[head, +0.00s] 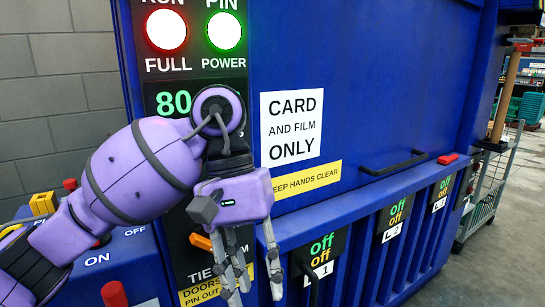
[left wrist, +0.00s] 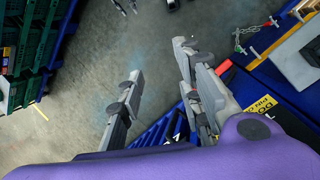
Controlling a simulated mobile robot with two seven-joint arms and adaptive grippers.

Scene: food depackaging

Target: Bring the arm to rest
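My left arm, purple with dark joints, comes in from the left in the head view and hangs in front of the blue machine's control panel. Its gripper (head: 256,290) points down with its grey fingers spread and nothing between them. The left wrist view shows the same gripper (left wrist: 160,60) with a clear gap between the fingers and grey floor beyond. The arm covers part of the dark control panel (head: 173,97), including some of its lettering. An orange lever (head: 200,241) shows just left of the gripper. My right gripper is in neither view.
The blue machine (head: 370,60) fills the middle, with a black handle (head: 392,163) and several "off" labels along its front ledge. A red knob (head: 115,294) and a yellow part (head: 42,203) stand at the lower left. A wire cart (head: 485,190) stands at right beside open floor.

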